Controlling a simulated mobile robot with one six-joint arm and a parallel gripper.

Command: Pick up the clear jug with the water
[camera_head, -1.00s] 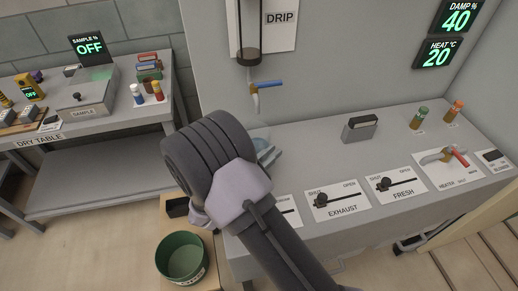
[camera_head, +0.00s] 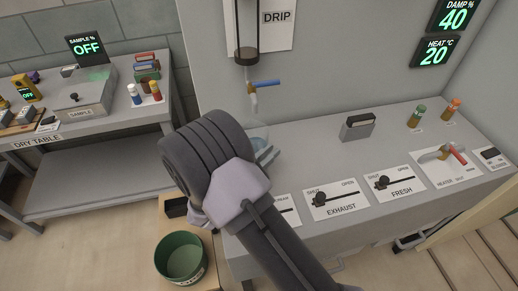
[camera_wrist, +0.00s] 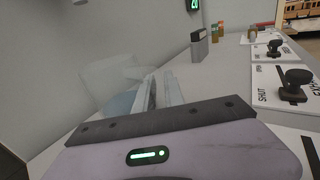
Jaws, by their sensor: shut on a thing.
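The clear jug (camera_wrist: 112,75) shows in the wrist view as a faint see-through shape just beyond my gripper (camera_wrist: 155,90), at the left of the fingers. My gripper's fingers are shut on it. Bluish water shows low in the jug. In the head view a small part of the jug (camera_head: 257,131) shows behind my wrist, under the drip tap. My arm hides most of it and most of my gripper there. I cannot tell whether the jug is clear of the counter.
The drip tap (camera_head: 262,84) with a blue handle is above the jug. The grey counter (camera_head: 310,150) holds a dark box (camera_head: 357,127), the exhaust lever panel (camera_head: 335,200) and fresh lever panel (camera_head: 394,185). A green bucket (camera_head: 181,258) stands below left.

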